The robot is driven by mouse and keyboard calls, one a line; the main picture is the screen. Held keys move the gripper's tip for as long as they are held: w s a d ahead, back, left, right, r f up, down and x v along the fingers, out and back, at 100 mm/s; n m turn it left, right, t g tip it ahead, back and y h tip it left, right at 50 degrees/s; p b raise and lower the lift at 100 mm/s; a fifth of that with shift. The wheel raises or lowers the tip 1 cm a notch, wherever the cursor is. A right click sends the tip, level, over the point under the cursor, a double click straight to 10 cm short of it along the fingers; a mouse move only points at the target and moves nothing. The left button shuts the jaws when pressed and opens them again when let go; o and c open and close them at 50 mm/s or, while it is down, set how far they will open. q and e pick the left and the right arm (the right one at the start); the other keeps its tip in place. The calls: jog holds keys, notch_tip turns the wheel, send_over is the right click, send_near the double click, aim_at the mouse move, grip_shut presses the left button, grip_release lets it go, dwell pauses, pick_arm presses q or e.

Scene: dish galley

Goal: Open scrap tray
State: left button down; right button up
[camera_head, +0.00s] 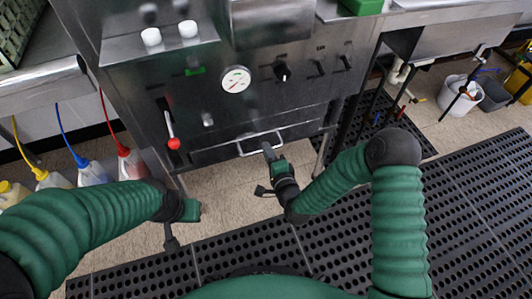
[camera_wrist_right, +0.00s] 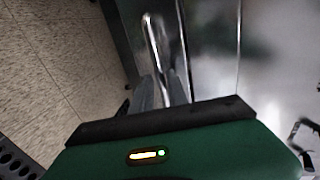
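The scrap tray (camera_head: 208,153) is a wide, shallow metal drawer low on the steel machine front, and it looks closed. Its bar handle (camera_head: 246,146) sticks out from the front; the handle also shows in the right wrist view (camera_wrist_right: 153,38). My right gripper (camera_head: 268,149) is at the handle. In the wrist view its grey fingers (camera_wrist_right: 162,92) lie close on both sides of the bar and look shut on it. My left gripper (camera_head: 172,242) hangs empty over the floor at lower left, away from the tray; its finger gap is unclear.
A red-knobbed lever (camera_head: 172,138) and a gauge (camera_head: 236,79) are on the machine front above. Several bottles with coloured tubes (camera_head: 92,172) stand at left. The floor before the tray is clear, with a black perforated mat (camera_head: 345,250) nearer me. A white bucket (camera_head: 458,97) stands far right.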

jog(key=shift+w+a+f, duration=0.15)
jog(key=shift+w, duration=0.55)
jog(key=shift+c, duration=0.2)
grip_shut()
jog(key=shift+s+f, duration=0.1)
dwell(0.6)
